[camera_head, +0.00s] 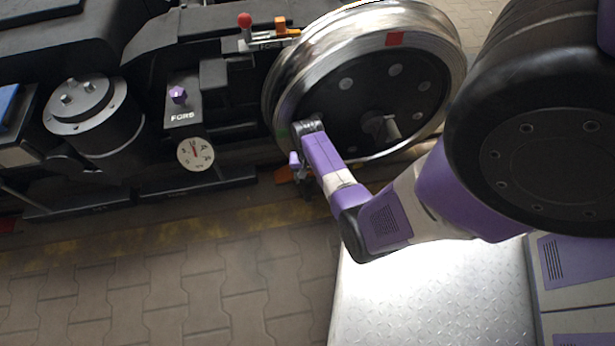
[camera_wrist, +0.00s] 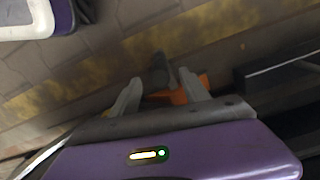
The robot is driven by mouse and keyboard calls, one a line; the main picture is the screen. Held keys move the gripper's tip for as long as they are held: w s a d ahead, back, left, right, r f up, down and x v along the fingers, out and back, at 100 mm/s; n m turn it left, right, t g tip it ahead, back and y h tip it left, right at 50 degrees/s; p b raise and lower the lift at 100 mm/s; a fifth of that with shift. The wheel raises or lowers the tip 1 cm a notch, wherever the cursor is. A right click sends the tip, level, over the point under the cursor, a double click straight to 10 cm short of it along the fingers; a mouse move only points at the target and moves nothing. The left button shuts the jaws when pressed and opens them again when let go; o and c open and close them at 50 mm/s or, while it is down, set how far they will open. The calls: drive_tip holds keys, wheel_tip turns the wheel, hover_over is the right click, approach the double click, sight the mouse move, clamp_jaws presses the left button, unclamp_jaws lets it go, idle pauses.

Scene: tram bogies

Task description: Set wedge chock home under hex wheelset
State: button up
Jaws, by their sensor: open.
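The steel-rimmed wheel (camera_head: 300,88) stands upright on the bogie, with a black bolted disc and a red rim mark. The orange wedge chock (camera_head: 286,175) lies low by the wheel's lower left, mostly hidden by my gripper (camera_head: 307,192). In the wrist view the chock's orange body (camera_wrist: 178,96) shows between and beyond my fingers. A dark grey upright part (camera_wrist: 158,72), perhaps its grip, stands between the fingertips. My gripper (camera_wrist: 159,80) is open, one finger on each side of this part. I cannot tell whether they touch.
The bogie frame carries a round gauge (camera_head: 195,153), a purple knob (camera_head: 179,95), a red-ball lever (camera_head: 245,20) and a grey cylinder (camera_head: 85,105). A yellow floor stripe (camera_head: 180,232) runs along the bogie. The paving (camera_head: 200,290) in front is clear.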

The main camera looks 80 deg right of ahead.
sight(308, 188)
wheel_tip(308, 188, down, 8)
drive_tip(key=b, duration=0.4)
drive_tip(key=shift+r, duration=0.15)
drive_tip(key=shift+c, duration=0.4)
clamp_jaws()
idle(0.9)
